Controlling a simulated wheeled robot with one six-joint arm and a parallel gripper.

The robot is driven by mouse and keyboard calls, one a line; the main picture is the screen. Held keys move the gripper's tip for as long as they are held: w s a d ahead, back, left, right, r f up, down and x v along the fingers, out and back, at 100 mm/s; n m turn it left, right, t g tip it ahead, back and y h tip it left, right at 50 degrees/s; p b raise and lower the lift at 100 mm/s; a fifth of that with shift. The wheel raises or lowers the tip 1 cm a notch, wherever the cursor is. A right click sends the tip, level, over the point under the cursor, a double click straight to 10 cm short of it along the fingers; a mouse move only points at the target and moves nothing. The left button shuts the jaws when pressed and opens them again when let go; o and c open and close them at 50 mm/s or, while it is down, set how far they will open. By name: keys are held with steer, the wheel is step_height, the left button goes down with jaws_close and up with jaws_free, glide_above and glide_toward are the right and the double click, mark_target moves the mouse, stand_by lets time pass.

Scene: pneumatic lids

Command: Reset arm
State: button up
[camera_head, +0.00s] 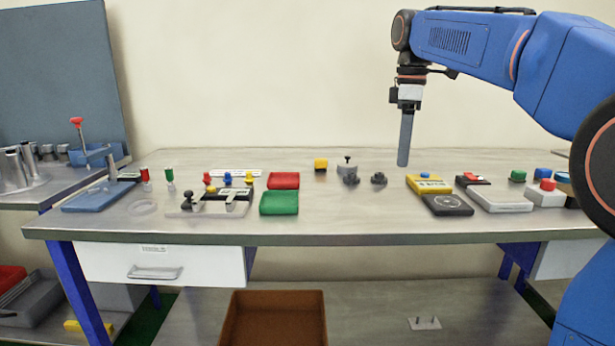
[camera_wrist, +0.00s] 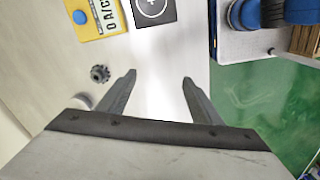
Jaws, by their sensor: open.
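My arm comes in from the right in the head view, and my gripper (camera_head: 404,150) points down above the back of the workbench (camera_head: 340,228), right of the middle. In the wrist view my gripper (camera_wrist: 158,82) shows two dark fingers set wide apart with nothing between them. It is open and empty. The pale bench top lies below the fingers. In the head view the fingers overlap each other, so the gap between them does not show there.
A dark knob (camera_head: 379,179) and a grey fitting (camera_head: 348,172) sit left of my gripper. A yellow meter (camera_head: 429,184) lies to its right. Red (camera_head: 284,180) and green (camera_head: 279,203) trays sit left of centre. The middle front of the bench is clear. A brown bin (camera_head: 273,318) stands below.

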steer(key=s+d+f+m+t, duration=0.2)
steer(key=s+f+m, duration=0.5)
steer(key=s+f, duration=0.7)
steer(key=s+d+f+m+t, duration=0.2)
steer(key=s+d+f+m, duration=0.2)
steer(key=s+f, duration=1.1)
steer(key=s+m, duration=0.2)
steer(key=m, duration=0.1)
steer(key=shift+s+d+f+t, duration=0.2)
steer(key=shift+s+f+t, duration=0.05)
steer(key=shift+s+t, duration=0.05)
